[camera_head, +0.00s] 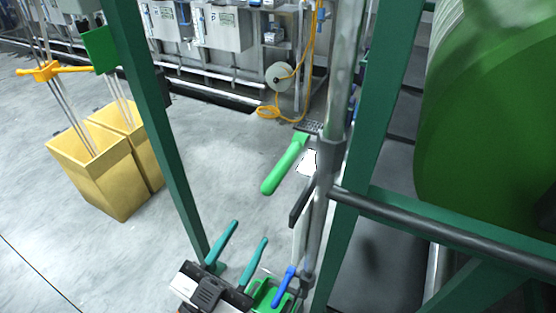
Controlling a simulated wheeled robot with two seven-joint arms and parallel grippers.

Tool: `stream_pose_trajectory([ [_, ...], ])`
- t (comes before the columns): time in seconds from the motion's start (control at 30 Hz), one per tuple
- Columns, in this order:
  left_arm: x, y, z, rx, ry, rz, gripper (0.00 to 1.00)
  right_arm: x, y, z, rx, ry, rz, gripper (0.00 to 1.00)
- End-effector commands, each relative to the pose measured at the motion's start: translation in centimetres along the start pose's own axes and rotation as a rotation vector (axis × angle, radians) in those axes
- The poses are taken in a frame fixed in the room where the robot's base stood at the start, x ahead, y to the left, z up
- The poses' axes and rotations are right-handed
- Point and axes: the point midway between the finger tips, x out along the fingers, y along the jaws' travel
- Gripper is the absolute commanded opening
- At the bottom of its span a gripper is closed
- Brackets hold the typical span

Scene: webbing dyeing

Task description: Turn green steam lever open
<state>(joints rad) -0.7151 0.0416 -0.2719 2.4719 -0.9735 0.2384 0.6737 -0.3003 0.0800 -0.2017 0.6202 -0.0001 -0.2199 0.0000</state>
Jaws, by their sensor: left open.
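The green lever (284,166) sticks out down and to the left from beside a vertical grey pipe (329,150), in the middle of the view. Its inner end lies near a small dark part on the pipe. My left gripper (251,231) is at the bottom, with a dark body and two teal fingers pointing up and spread apart. It is open and empty. In the picture it is below the lever, clearly apart from it. My right gripper does not show.
A blue lever (284,287) and a green part sit right of my left gripper. Green frame posts (165,140) stand either side of the lever; a large green drum (490,120) is at right. Yellow bins (100,170) stand at left. Open grey floor lies between.

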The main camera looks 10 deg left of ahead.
Motion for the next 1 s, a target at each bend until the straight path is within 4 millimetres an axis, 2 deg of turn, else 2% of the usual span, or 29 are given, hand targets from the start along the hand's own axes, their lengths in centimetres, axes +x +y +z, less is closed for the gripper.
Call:
stream_pose_trajectory([
  [0.03, 0.1, 0.2, 1.3, 0.005, -0.019, 0.001, 0.41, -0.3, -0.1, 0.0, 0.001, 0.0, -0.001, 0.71],
  [0.1, 0.3, 0.3, 2.0, 0.009, -0.034, 0.0, 0.41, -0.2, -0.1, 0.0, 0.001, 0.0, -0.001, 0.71],
  [0.43, 3.2, 0.3, 2.0, 0.015, -0.04, -0.004, 0.41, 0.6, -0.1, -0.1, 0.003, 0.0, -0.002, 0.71],
  [0.8, 10.1, 0.5, 2.7, 0.011, -0.033, 0.002, 0.41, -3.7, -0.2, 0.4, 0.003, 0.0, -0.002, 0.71],
  [1.0, 11.9, 0.4, 2.4, 0.009, -0.032, 0.003, 0.41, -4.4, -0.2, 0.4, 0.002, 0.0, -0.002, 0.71],
])
